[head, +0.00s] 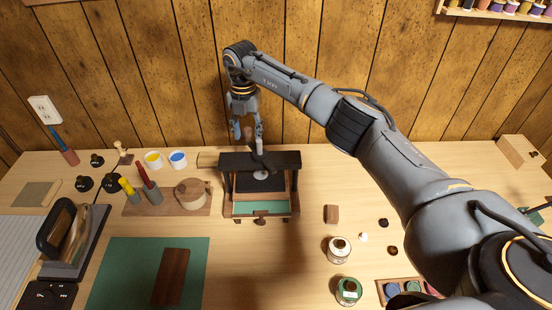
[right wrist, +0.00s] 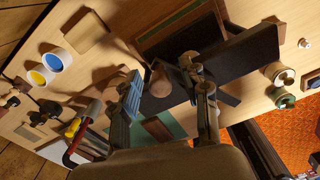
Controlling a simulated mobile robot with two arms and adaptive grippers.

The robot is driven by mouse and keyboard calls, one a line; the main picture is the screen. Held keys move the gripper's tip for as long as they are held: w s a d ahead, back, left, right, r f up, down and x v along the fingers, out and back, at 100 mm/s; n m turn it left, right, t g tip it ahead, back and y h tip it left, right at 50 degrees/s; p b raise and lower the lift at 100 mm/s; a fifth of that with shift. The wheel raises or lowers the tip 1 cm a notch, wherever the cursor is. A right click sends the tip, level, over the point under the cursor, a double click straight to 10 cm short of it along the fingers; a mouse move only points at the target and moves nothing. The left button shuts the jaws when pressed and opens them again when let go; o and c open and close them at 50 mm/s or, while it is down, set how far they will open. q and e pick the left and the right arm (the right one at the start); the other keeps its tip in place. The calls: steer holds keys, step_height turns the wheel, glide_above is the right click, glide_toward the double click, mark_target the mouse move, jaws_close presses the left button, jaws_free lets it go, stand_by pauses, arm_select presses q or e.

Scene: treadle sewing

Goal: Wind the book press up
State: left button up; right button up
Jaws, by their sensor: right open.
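The book press (head: 231,162) stands on the bench at the middle of the head view, a dark frame with a crossbeam. A pale upright screw and round plate show at its centre, above a dark pressing board (head: 250,185). My right gripper (head: 247,130) is open above and behind the crossbeam, pointing down. In the right wrist view its fingers (right wrist: 164,92) stand apart on either side of a brown rounded knob (right wrist: 158,80), with the dark crossbeam (right wrist: 245,55) beside it. I cannot tell whether either finger touches the knob. My left gripper is not in view.
Left of the press are a board with a round wooden piece (head: 193,192), tool handles, and yellow (head: 153,160) and blue (head: 178,160) pots. A tan block (head: 207,160) sits by its left rear. Jars (head: 339,250) stand to the right. A green mat (head: 130,270) lies in front left.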

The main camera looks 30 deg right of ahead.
steer(key=shift+d+r, duration=0.1)
steer(key=shift+r+p, duration=2.45)
steer(key=shift+r, duration=1)
steer(key=shift+f, duration=0.15)
